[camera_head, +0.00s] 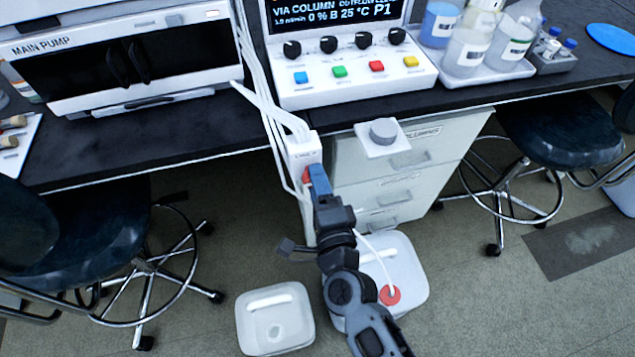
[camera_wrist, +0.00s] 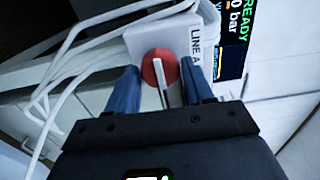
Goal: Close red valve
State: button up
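The red valve (camera_wrist: 150,64) is a round red disc on the white LINE A housing (camera_wrist: 143,40), with a thin pale lever across it. In the head view, a bit of red (camera_head: 307,176) shows at the housing (camera_head: 303,152), mostly hidden behind my gripper. My gripper (camera_wrist: 160,72) is open, with one blue finger on each side of the disc and lever. Gaps show between the lever and the fingers. I cannot tell how far the fingertips are from the housing. In the head view my gripper (camera_head: 316,172) is at the housing's lower front.
White tubes (camera_head: 262,85) run down to the housing, left of my gripper. The dark bench (camera_head: 200,140) and white drawers (camera_head: 385,180) are close by. Below are two white containers, one at left (camera_head: 275,318) and one (camera_head: 408,262) with a red cap. Stools stand on both sides.

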jog(key=shift+o, duration=1.4)
jog(key=b+v, duration=0.1)
jog(key=v, duration=0.6)
jog(key=shift+s, duration=0.4)
jog(key=shift+d, duration=0.1)
